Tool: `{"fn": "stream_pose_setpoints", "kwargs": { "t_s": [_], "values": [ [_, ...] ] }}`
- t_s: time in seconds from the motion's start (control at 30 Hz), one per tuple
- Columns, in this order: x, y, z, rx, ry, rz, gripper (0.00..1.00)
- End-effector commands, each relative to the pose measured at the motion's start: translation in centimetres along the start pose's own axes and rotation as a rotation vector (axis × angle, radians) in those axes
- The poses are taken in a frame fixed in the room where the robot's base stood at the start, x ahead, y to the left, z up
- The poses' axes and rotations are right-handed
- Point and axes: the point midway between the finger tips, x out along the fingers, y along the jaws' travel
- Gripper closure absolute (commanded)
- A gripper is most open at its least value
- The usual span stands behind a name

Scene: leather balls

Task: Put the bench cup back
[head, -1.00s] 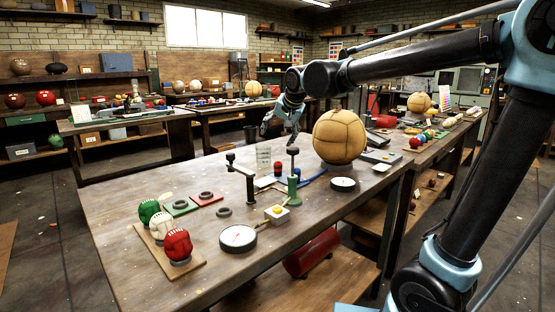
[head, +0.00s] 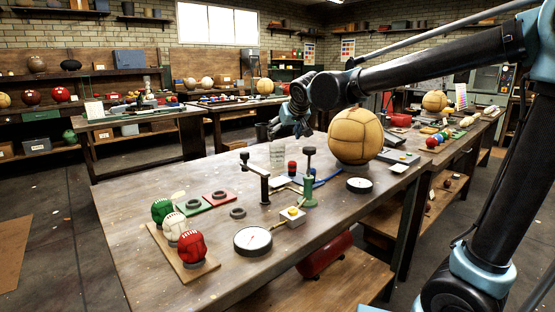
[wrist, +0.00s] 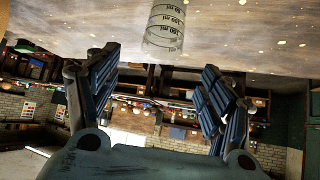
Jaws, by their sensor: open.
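The bench cup looks to be the clear measuring cup (head: 277,154) with ml marks, standing on the near workbench (head: 160,262) left of the big tan ball. In the wrist view the cup (wrist: 165,30) shows at the top middle, its marks reading upside down and its upper end cut by the frame edge. My gripper (head: 292,128) is behind the cup in the head view, apart from it. In the wrist view my gripper (wrist: 160,65) has its two fingers spread wide with nothing between them. The cup lies beyond the fingertips.
A big tan ball (head: 355,136) sits right of the cup. A green post stand (head: 309,180), a black clamp arm (head: 255,178) and small red and blue parts stand close in front. Three laced balls (head: 178,228) sit on a board at front left. Bare bench lies left of the cup.

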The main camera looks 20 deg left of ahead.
Motion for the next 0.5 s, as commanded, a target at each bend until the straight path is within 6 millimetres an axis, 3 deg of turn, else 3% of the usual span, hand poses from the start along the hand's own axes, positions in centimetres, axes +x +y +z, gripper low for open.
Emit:
{"fn": "stream_pose_setpoints", "kwargs": {
  "t_s": [0.3, 0.5],
  "values": [
    [4.2, 0.0, 0.0, 0.001, 0.0, 0.001, 0.26],
    [5.3, 0.0, 0.0, 0.001, 0.0, 0.0, 0.26]
  ]
}}
